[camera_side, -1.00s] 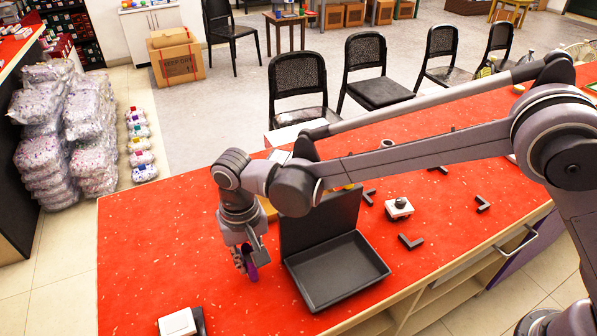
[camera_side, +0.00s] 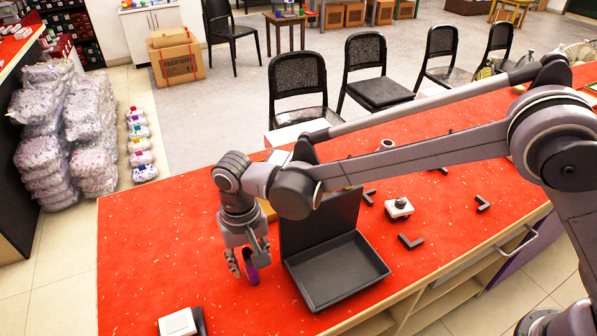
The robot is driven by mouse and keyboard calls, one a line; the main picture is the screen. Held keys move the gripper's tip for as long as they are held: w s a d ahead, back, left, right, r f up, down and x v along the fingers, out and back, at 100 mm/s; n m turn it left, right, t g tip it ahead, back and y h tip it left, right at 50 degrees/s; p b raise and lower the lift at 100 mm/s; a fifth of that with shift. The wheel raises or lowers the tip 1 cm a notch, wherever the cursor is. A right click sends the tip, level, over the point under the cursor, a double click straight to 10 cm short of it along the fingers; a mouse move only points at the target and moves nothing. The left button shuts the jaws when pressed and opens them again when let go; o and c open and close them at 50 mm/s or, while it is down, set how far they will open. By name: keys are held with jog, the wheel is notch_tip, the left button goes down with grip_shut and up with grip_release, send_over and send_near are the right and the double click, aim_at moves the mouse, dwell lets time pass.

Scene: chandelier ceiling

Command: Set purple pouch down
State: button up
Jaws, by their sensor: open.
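The purple pouch (camera_side: 252,275) is at the lower end of my gripper, on the red counter just left of the black tray. It looks upright and narrow from this side. My gripper (camera_side: 243,267) points down with its fingers spread apart. The pouch is between the fingers, closer to the right one. The fingers partly cover the pouch, and I cannot tell whether the right finger touches it.
The black tray (camera_side: 333,296) with a tall back panel stands right of my gripper. A white block (camera_side: 178,322) lies at the counter's front left. Black angle brackets (camera_side: 410,242) and a white button box (camera_side: 399,208) lie further right. The red counter (camera_side: 150,240) is clear at left.

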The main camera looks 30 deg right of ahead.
aim_at(249, 257)
notch_tip(249, 257, up, 12)
jog(key=shift+f, duration=0.2)
dwell(0.4)
jog(key=s+d+r+t, duration=0.1)
jog(key=s+d+r, duration=0.15)
jog(key=d, duration=0.85)
jog(key=s+d+r+t, duration=0.1)
jog(key=d+r, duration=0.3)
jog(key=d, duration=0.6)
jog(key=s+d+f+t, duration=0.2)
jog(key=s+d, duration=0.2)
jog(key=d, duration=0.4)
jog(key=s+d+f+t, duration=0.3)
jog(key=s+d, duration=0.1)
jog(key=d, duration=0.5)
jog(key=shift+s+f, duration=0.15)
